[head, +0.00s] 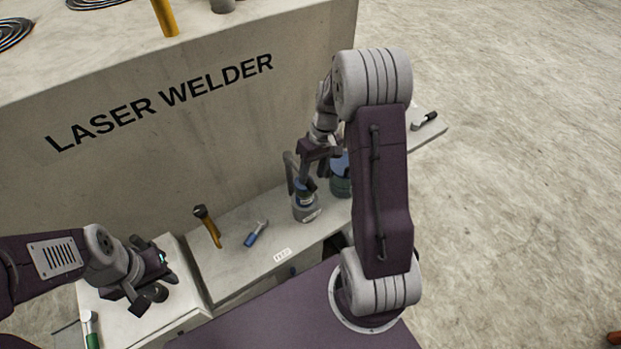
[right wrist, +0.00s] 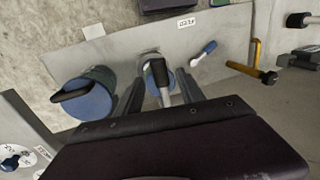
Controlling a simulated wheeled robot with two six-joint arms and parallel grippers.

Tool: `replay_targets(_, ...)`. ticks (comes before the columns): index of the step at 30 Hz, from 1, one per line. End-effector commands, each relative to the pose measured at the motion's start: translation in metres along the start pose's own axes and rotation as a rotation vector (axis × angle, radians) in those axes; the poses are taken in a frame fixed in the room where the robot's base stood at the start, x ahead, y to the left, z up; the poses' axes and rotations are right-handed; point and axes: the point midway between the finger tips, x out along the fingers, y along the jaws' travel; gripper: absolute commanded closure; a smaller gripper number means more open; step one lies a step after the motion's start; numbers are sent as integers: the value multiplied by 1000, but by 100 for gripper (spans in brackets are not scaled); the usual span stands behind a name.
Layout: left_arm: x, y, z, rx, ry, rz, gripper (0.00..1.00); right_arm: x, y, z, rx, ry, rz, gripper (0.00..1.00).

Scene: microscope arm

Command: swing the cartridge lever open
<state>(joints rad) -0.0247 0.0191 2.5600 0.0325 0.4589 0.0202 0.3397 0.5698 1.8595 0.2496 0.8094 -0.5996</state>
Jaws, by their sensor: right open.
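A small fixture with a blue top (right wrist: 153,103) stands on the grey ledge in the right wrist view. Its lever has a black grip (right wrist: 158,72) and a pale shaft. In the head view the fixture (head: 305,208) is partly hidden by my right gripper (head: 302,178). In the right wrist view my right gripper (right wrist: 160,90) is open, with one finger on each side of the lever. I cannot tell whether either finger touches it. My left gripper (head: 149,299) is empty over the pale surface at lower left, and its jaw gap is unclear.
A larger blue-topped canister (right wrist: 90,98) with a black handle stands left of the fixture in the right wrist view. The laser welder's wall (head: 200,130) rises behind.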

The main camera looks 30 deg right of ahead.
Motion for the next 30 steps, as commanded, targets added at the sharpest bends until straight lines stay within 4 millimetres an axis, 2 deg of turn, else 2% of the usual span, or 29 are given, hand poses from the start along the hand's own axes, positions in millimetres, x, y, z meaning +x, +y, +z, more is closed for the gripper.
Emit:
replay_targets(3,-2,0,0,0,0,0,64,19,-1,1,0,-3,-2,54)
replay_targets(6,-3,0,0,0,0,0,64,27,0,0,0,-1,0,54)
replay_targets(14,-3,0,0,0,0,0,64,30,0,0,-1,1,1,54)
replay_targets(17,-3,0,0,0,0,0,64,30,0,0,-1,1,1,76)
replay_targets(19,-3,0,0,0,0,0,64,30,0,0,-1,1,1,96)
replay_targets(20,-3,0,0,0,0,0,64,30,0,0,-1,1,1,100)
replay_targets(30,-3,0,0,0,0,0,64,30,0,0,-1,1,1,100)
